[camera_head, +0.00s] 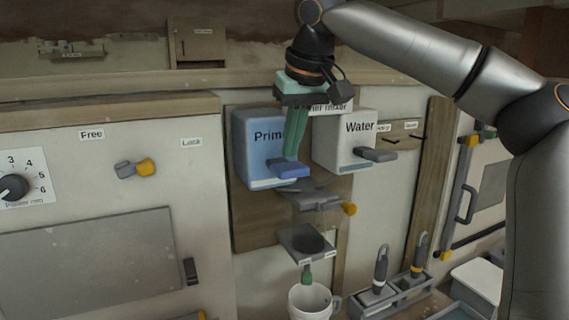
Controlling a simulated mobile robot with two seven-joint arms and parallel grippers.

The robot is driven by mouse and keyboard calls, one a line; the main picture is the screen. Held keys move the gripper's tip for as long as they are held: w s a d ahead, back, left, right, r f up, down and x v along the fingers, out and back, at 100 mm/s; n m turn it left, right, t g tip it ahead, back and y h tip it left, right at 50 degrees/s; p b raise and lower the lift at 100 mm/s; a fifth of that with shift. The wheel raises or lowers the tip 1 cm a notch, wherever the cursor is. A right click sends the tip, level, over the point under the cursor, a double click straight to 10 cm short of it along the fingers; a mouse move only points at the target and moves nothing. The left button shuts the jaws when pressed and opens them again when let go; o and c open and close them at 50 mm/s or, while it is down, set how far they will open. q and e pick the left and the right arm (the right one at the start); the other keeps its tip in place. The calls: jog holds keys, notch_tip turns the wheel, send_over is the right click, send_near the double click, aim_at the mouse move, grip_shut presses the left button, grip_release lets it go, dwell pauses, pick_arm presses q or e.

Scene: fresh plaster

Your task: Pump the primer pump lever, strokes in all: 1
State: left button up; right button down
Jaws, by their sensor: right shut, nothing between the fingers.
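The primer pump is a blue box (255,165) labelled "Prim…", fixed to a wooden board; my gripper hides the rest of its label. Its dark blue lever (293,171) sticks out low at the front right. My right gripper (291,156) comes down from above with its green fingers shut and empty. Its fingertips are just above the lever or touching it; I cannot tell which. My left gripper is not in view.
A white "Water" box (340,155) with a grey lever (376,154) stands close on the right. Below are a grey platform (305,242) and a white mug (311,302). A rack (388,295) with handled tools stands lower right. A knob panel (28,178) is at left.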

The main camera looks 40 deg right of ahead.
aim_at(292, 167)
jog(key=shift+f, duration=0.1)
jog(key=shift+f+b, duration=1)
jog(key=shift+f, duration=1.3)
notch_tip(292, 167, up, 3)
jog(key=p, duration=0.3)
jog(key=shift+p, duration=0.35)
jog(key=shift+r, duration=0.9)
jog(key=shift+r, duration=2.5)
